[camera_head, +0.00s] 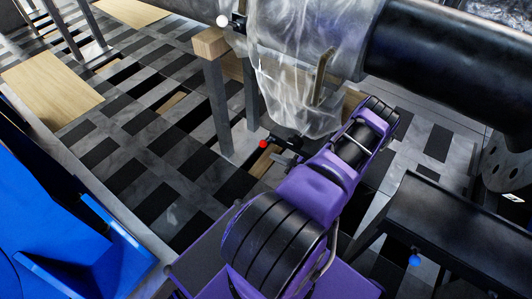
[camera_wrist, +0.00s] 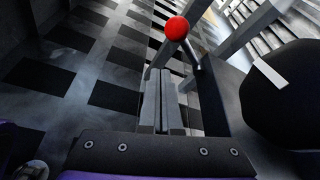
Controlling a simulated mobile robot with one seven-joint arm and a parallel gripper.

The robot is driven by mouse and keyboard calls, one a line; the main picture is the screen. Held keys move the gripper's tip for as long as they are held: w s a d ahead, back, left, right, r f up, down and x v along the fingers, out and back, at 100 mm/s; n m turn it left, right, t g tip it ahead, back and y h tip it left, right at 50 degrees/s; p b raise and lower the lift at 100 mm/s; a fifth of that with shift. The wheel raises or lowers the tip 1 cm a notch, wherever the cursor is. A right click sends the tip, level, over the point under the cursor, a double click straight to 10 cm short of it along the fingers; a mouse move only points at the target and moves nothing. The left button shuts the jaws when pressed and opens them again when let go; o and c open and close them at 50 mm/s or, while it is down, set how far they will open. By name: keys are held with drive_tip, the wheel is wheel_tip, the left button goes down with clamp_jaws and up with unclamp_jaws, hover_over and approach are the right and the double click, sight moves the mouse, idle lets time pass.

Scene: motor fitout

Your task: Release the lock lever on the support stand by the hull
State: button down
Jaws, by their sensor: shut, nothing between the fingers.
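A lever with a red ball knob (camera_head: 263,144) is low beside the support stand (camera_head: 218,95), which has grey legs and a wooden top. The red knob (camera_wrist: 176,28) and its short metal rod (camera_wrist: 193,54) also show in the wrist view, just beyond my fingertips. My gripper (camera_wrist: 160,72) is shut and empty, its two grey fingers together, with the knob ahead and slightly right. In the head view my gripper (camera_head: 283,158) is just right of the red knob, partly hidden by my arm. I cannot tell whether it touches the lever.
A white ball knob (camera_head: 223,20) sits by the stand's wooden top. The dark hull (camera_head: 445,60) and plastic-wrapped part (camera_head: 305,60) hang close above my arm. A black bench (camera_head: 440,225) with a blue knob (camera_head: 414,260) is at right. Open checkered floor (camera_head: 140,140) lies left.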

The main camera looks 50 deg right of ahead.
drive_tip(key=shift+d+v, duration=0.15)
drive_tip(key=shift+v, duration=0.75)
drive_tip(key=shift+d+v, duration=0.15)
drive_tip(key=shift+v, duration=0.7)
